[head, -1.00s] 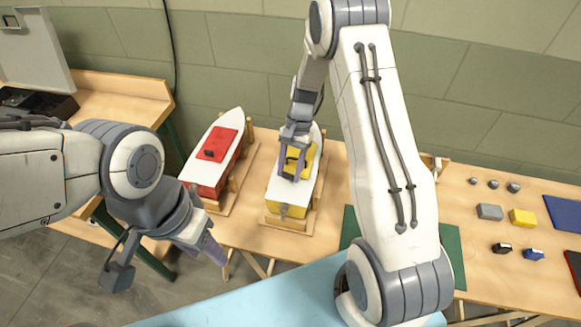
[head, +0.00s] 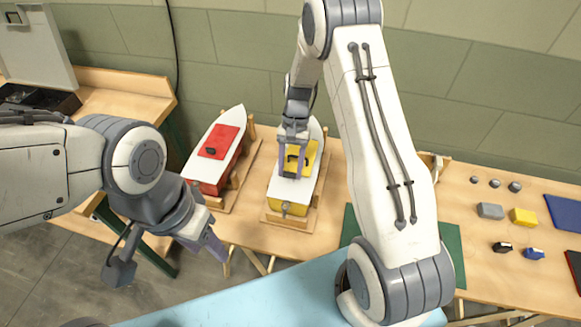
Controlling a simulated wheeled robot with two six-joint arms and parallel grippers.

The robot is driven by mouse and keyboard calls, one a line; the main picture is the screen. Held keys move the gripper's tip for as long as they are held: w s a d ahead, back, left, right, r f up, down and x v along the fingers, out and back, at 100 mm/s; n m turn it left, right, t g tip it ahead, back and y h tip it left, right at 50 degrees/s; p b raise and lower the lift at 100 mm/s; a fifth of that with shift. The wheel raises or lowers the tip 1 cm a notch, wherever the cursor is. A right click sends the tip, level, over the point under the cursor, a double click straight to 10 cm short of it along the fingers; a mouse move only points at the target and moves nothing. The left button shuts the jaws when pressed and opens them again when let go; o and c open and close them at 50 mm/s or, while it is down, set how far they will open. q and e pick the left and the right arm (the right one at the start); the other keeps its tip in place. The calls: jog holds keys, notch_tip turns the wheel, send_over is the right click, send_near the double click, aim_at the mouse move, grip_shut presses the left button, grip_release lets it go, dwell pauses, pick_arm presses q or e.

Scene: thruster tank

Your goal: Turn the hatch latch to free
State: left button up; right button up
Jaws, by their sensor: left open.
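A white boat with a yellow hull and a yellow hatch (head: 308,158) rests in a wooden cradle in the middle of the table. My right gripper (head: 291,166) reaches down over this hatch, its fingers around or just above the dark latch; I cannot tell whether they grip it. A second boat with a red hatch (head: 221,142) stands to its left, with a dark latch (head: 210,151) on the hatch. My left gripper (head: 215,248) is open and empty, in front of the table's edge and below the red boat.
On the right of the table (head: 480,275) lie a grey block (head: 490,211), a yellow block (head: 522,217), several small knobs, a blue mat (head: 564,213) and a green mat (head: 452,250). An open case (head: 40,98) sits on the left bench.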

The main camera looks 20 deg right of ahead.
jog(key=shift+o, duration=0.7)
jog(key=b+v, duration=0.2)
jog(key=v, duration=0.8)
jog(key=shift+r, duration=0.3)
jog(key=shift+w+a, duration=0.1)
